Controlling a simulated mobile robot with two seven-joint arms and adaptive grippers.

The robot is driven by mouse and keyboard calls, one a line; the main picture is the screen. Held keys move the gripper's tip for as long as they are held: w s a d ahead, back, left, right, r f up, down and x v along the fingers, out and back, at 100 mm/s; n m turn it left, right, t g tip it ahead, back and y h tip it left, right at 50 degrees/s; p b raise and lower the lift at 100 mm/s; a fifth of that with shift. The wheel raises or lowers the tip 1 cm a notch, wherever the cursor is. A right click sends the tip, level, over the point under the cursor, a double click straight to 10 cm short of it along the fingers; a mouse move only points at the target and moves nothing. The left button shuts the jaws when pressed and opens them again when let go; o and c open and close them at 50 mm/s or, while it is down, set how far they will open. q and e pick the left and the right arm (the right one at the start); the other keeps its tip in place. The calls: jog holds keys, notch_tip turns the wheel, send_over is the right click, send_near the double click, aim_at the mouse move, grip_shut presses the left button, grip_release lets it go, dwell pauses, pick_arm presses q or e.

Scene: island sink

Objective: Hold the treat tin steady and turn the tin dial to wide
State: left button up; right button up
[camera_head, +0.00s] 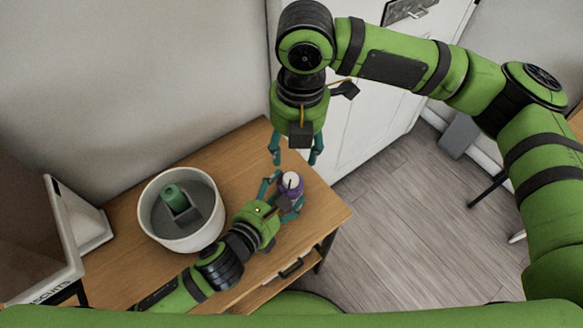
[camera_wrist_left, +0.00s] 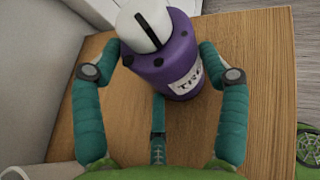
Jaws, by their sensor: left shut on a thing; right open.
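The purple treat tin (camera_head: 290,189) stands on the wooden table near its far right corner. It also shows in the left wrist view (camera_wrist_left: 172,62), with a white label partly reading "TRE". The white tin dial (camera_wrist_left: 144,28) sits on its top and carries a dark line; several dark dots lie around it on the purple rim. My left gripper (camera_head: 284,198) is shut on the tin, with its teal fingers on either side. My right gripper (camera_head: 294,160) is open and empty, pointing down above and just behind the tin.
A white round bin (camera_head: 154,220) holding a green object (camera_head: 172,195) stands on the table (camera_head: 240,159) left of the tin. A box marked "BISCUITS" (camera_head: 50,240) is at the left edge. A white cabinet (camera_head: 365,120) stands behind.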

aim_at(291, 177)
jog(key=f+n, duration=0.2)
jog(key=f, duration=0.1)
jog(key=f+n, duration=0.2)
jog(key=f, duration=0.1)
jog(key=f+n, duration=0.2)
jog(key=f, duration=0.2)
jog(key=shift+w+a, duration=0.1)
jog(key=shift+a, duration=0.25)
grip_shut()
